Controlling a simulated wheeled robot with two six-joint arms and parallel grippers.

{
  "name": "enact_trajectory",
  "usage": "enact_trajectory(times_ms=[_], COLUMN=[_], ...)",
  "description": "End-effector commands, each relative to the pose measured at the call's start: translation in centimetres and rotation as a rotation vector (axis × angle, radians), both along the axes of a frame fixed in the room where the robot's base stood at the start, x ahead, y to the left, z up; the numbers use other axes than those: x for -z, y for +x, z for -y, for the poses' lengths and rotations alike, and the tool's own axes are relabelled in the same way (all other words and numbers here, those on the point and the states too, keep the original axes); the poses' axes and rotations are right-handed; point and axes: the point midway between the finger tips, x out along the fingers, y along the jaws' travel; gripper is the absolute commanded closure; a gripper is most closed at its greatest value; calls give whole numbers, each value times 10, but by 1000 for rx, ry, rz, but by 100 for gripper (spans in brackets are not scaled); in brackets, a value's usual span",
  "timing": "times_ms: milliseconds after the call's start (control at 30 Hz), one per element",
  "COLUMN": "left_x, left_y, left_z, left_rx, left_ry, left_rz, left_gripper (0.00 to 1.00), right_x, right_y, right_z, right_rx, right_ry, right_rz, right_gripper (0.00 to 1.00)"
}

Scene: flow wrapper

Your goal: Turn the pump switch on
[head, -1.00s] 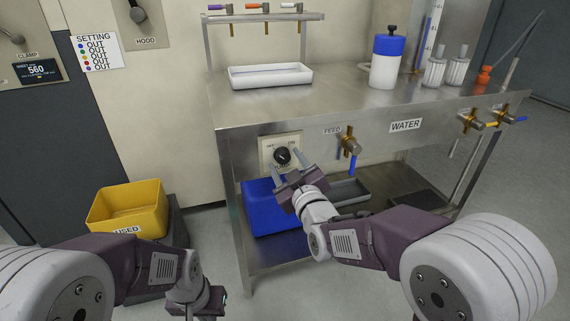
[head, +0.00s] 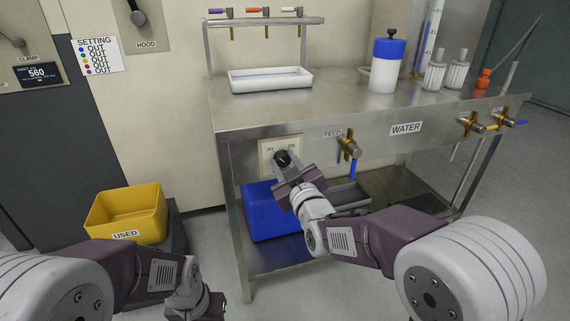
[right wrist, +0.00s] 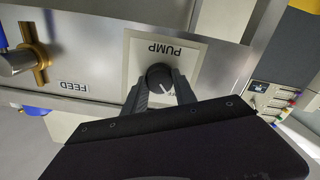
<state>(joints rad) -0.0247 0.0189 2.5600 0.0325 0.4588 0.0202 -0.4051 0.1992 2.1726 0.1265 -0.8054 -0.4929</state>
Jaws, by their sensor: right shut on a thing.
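The pump switch is a round black knob (head: 282,157) on a pale plate (head: 265,150) on the front of the steel bench, with OFF and ON marks above it. In the right wrist view the knob (right wrist: 158,75) appears upside down under the word PUMP, and its white line slants toward the partly covered OFF mark. My right gripper (head: 284,165) is shut on the knob, one finger on each side. My left gripper (head: 203,305) hangs low at the bottom, away from the bench; its fingers cannot be made out.
The brass feed valve (head: 349,148) with a blue handle is just right of the switch. A blue bin (head: 262,212) and a grey tray (head: 350,194) sit on the lower shelf. A yellow USED bin (head: 125,212) stands left. A white tray (head: 270,80) rests on the bench top.

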Motion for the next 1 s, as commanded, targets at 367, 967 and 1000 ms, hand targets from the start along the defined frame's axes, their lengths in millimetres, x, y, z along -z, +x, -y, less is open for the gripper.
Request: enact_trajectory(times_ms=[367,967,1000], left_x=[9,28,29], left_y=[0,0,0], left_z=[0,0,0], left_rx=[0,0,0], left_ry=[0,0,0], left_rz=[0,0,0], left_gripper=[100,100,100], right_x=[2,3,3], right_y=[0,0,0], right_z=[0,1,1], right_rx=[-1,1,0], right_ry=[288,832,867], right_rz=[-95,-272,-283], right_gripper=[100,100,100])
